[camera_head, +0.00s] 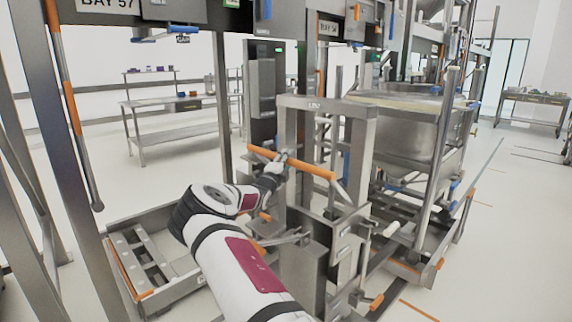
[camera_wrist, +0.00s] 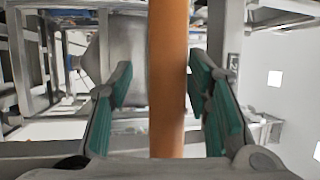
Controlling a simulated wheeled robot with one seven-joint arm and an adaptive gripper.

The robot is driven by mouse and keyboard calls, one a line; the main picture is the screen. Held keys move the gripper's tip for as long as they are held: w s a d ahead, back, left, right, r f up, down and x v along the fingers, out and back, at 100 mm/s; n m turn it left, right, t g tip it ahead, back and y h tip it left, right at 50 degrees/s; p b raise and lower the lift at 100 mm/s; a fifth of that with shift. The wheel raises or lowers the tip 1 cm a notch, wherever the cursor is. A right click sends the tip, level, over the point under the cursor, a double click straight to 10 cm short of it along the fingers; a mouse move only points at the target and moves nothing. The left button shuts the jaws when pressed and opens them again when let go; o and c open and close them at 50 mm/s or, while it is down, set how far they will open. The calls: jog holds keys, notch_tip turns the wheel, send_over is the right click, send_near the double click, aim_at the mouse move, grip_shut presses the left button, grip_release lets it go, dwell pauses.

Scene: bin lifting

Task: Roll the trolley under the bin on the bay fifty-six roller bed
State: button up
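The orange push bar (camera_head: 318,171) crosses the steel upright frame (camera_head: 362,150) that I take for the trolley, in the middle of the head view. My gripper (camera_head: 278,163) is at the left half of this bar. In the wrist view my gripper (camera_wrist: 160,105) is open, with its green-padded fingers on either side of the orange bar (camera_wrist: 167,80). A gap shows on the left; the right pad is close, and contact is unclear. A large steel bin (camera_head: 425,135) stands in a frame behind and right of the upright.
A Bay 57 sign (camera_head: 107,4) hangs top left; a smaller sign (camera_head: 328,28) is hard to read. A low steel base (camera_head: 185,288) lies left of my arm. Steel posts stand close at left. Workbenches (camera_head: 165,103) stand behind. Open floor (camera_head: 500,240) shows at right.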

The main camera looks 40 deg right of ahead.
jog(key=v, duration=1.2)
jog(key=shift+f, duration=0.1)
jog(key=shift+c, duration=0.3)
jog(key=shift+s+d+f, duration=0.1)
jog(key=shift+s+f, duration=0.05)
jog(key=c, duration=0.5)
jog(key=s+f+m+g+b, duration=0.1)
jog(key=s+f+m, duration=0.1)
jog(key=s+d+f+m+g+b, duration=0.1)
jog(key=f+m, duration=0.1)
jog(key=f, duration=0.1)
jog(key=s+f+m+g+b, duration=0.1)
jog(key=s+f+m, duration=0.1)
jog(key=shift+s+d+f+b, duration=0.15)
jog(key=shift+s+b, duration=0.15)
jog(key=shift+b, duration=0.1)
grip_shut()
jog(key=m+g+b, duration=0.5)
jog(key=m+b, duration=0.4)
jog(key=m, duration=0.8)
send_near(334, 239)
jog(key=d+b, duration=0.4)
jog(key=d, duration=0.3)
